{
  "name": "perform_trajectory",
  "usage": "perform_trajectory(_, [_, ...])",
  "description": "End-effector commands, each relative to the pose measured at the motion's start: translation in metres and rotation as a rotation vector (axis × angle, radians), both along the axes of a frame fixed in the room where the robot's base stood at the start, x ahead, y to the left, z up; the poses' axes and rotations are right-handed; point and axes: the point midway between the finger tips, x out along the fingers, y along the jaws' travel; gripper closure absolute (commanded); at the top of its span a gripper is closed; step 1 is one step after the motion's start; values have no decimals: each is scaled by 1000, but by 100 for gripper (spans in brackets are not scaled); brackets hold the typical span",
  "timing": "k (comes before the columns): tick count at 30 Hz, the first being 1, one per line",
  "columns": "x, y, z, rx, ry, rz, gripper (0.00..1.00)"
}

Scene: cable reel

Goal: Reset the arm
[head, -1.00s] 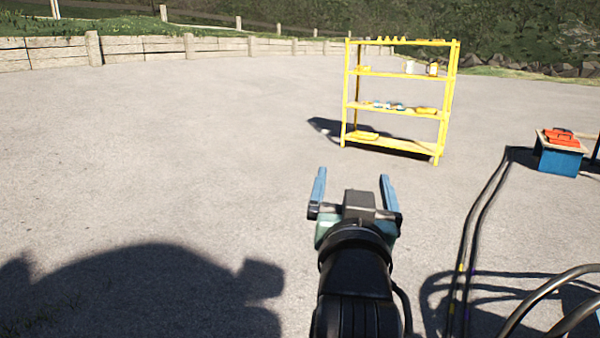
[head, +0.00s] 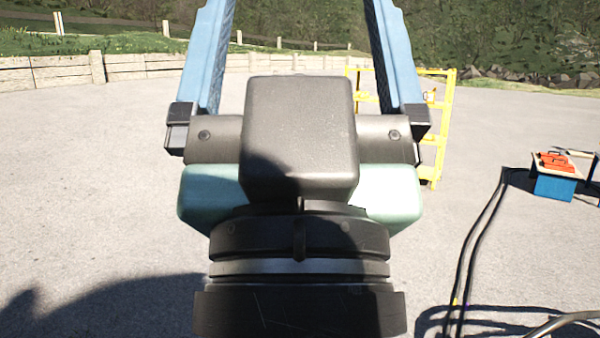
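My gripper (head: 302,60) fills the middle of the head view, close to the camera, with its two blue fingers pointing up and away. The fingers stand wide apart and nothing shows between them, so it is open. The fingertips run out of the top of the picture. My gripper and wrist hide most of the yellow shelf rack (head: 441,125) behind them; its right post and some shelf ends still show.
A blue box with a wooden top (head: 553,185) stands at the right with a red toolbox (head: 555,161) on it. Black cables (head: 476,243) run along the pavement at the lower right. A low wall (head: 75,72) borders the back. The left pavement is clear.

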Motion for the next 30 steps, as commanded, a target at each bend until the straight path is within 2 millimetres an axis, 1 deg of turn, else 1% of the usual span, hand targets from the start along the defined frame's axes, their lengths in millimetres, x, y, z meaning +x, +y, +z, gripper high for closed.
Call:
perform_trajectory(1, [0, 0, 33, 0, 1, 0, 5])
perform_trajectory(6, [0, 0, 84, 0, 1, 0, 5])
perform_trajectory(9, [0, 0, 109, 0, 1, 1, 5])
perform_trajectory(12, [0, 0, 128, 0, 1, 1, 5])
perform_trajectory(15, [0, 0, 138, 0, 1, 1, 5])
perform_trajectory(18, [1, 0, 142, 0, 1, 1, 5])
perform_trajectory(30, [0, 0, 142, 0, 1, 1, 5])
